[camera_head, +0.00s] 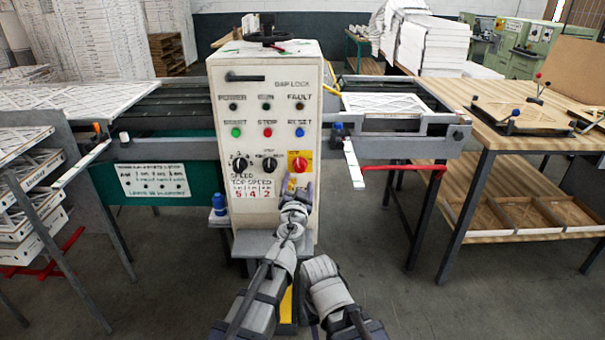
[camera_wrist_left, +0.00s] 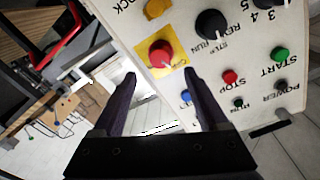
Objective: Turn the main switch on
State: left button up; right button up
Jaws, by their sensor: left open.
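The cream control cabinet (camera_head: 222,140) stands upright in the middle of the head view. A red knob on a yellow plate (camera_head: 299,163), seemingly the main switch, sits low right on its face. The red knob also shows in the left wrist view (camera_wrist_left: 160,53), just beyond my fingertips. My left gripper (camera_head: 297,188) is in front of the cabinet, just below the knob. In the left wrist view its fingers (camera_wrist_left: 161,77) are apart with nothing between them. I cannot tell which way the knob is turned.
Two black selector knobs (camera_head: 240,164) (camera_head: 269,164) are left of the red knob. Green (camera_head: 236,132), red (camera_head: 267,132) and blue (camera_head: 300,132) buttons sit above, under dark lamps. A wooden table (camera_head: 455,95) stands at right, stacked trays (camera_head: 25,205) at left.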

aim_at(300, 169)
pick_arm(q)
jog(key=w, duration=0.7)
jog(key=shift+w+d, duration=0.2)
jog(key=shift+w, duration=0.2)
grip_shut()
